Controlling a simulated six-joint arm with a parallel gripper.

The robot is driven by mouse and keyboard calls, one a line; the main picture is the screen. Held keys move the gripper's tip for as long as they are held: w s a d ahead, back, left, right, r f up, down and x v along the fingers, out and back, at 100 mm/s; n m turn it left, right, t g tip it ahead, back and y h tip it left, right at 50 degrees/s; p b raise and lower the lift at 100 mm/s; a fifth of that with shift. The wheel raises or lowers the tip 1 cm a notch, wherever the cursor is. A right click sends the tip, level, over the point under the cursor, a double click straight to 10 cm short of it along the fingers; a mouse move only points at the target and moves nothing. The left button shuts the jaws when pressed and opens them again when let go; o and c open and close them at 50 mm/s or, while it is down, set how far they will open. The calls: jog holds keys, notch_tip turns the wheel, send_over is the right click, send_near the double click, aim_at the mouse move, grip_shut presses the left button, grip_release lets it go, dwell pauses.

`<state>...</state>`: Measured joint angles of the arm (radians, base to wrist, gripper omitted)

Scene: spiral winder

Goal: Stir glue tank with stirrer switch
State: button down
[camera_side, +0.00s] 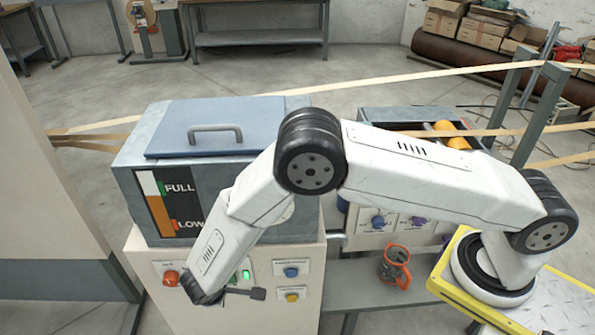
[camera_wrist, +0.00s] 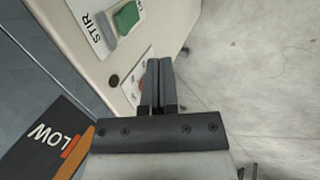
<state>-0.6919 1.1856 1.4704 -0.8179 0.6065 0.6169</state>
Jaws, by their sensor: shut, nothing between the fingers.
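The glue tank (camera_side: 175,125) is a grey box with a blue lid and a FULL/LOW level strip. It stands on a cream cabinet (camera_side: 300,318). The stirrer switch (camera_side: 246,274) is lit green on the cabinet's front panel. In the wrist view the green switch (camera_wrist: 127,17) sits on a white plate marked STIR, beside a grey piece. My gripper (camera_side: 262,293) is in front of the panel, just below the green switch. In the wrist view my gripper (camera_wrist: 160,62) is shut and empty, apart from the switch. My arm hides part of the tank and panel.
A red knob (camera_side: 171,279) is left of the switch; blue (camera_side: 291,272) and yellow (camera_side: 292,296) buttons are to its right. Tan strips run behind the tank. The wrist view's right side shows bare floor.

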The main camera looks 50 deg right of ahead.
jog(key=w+d+f, duration=0.5)
jog(key=f, duration=0.3)
jog(key=shift+w+d, duration=0.3)
dwell(0.3)
jog(key=shift+w+d, duration=0.25)
jog(key=shift+w, duration=0.05)
jog(key=shift+r, duration=0.2)
jog(key=shift+r, duration=0.65)
dwell(0.5)
